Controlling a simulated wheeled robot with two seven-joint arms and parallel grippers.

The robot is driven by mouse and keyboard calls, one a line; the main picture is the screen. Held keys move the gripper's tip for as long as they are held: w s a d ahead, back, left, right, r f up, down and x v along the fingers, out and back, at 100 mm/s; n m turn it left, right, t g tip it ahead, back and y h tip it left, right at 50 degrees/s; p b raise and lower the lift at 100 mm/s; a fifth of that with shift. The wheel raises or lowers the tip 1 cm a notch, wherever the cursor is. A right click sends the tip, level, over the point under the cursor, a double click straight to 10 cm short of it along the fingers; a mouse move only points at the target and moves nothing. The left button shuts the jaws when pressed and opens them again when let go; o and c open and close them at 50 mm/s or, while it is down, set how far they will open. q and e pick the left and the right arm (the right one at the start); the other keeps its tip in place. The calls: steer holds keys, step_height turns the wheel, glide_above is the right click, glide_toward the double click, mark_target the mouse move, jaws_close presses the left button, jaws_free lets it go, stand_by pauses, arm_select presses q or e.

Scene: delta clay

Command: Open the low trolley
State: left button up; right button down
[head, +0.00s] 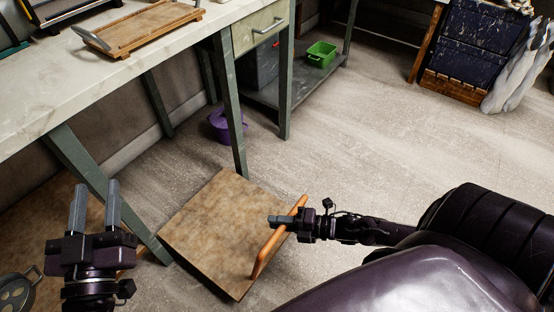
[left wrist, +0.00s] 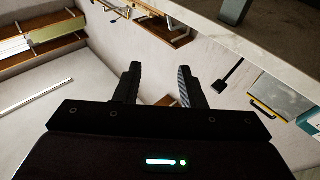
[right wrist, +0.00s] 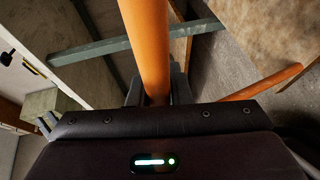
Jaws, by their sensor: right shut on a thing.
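The low trolley (head: 213,232) is a flat brown board close to the floor, partly beside and under the workbench's legs. An orange-brown handle (head: 268,252) stands along its right edge; it also shows large in the right wrist view (right wrist: 148,45). My right gripper (head: 280,221) is shut on the upper part of this handle. My left gripper (head: 95,205) is at the lower left of the head view, its two fingers apart and empty, pointing up. The left wrist view shows nothing between its fingers (left wrist: 158,88).
The workbench (head: 75,80) with green-grey legs stands at the left, bearing a wooden tray (head: 145,28). A purple pot (head: 226,125) is on the floor behind the legs. A green bin (head: 321,53) sits on a low shelf. Bare floor (head: 380,130) lies right of the trolley.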

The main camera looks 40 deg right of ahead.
steer(key=c, duration=1.3)
jaws_free()
arm_select(q)
steer(key=s+f+g+y+p, duration=0.2)
steer(key=f+g, duration=0.6)
steer(key=f, duration=0.7)
steer(key=shift+s+f+y, duration=0.4)
steer(key=shift+s+y, duration=0.1)
steer(key=shift+s, duration=0.35)
arm_select(e)
steer(key=v, duration=0.8)
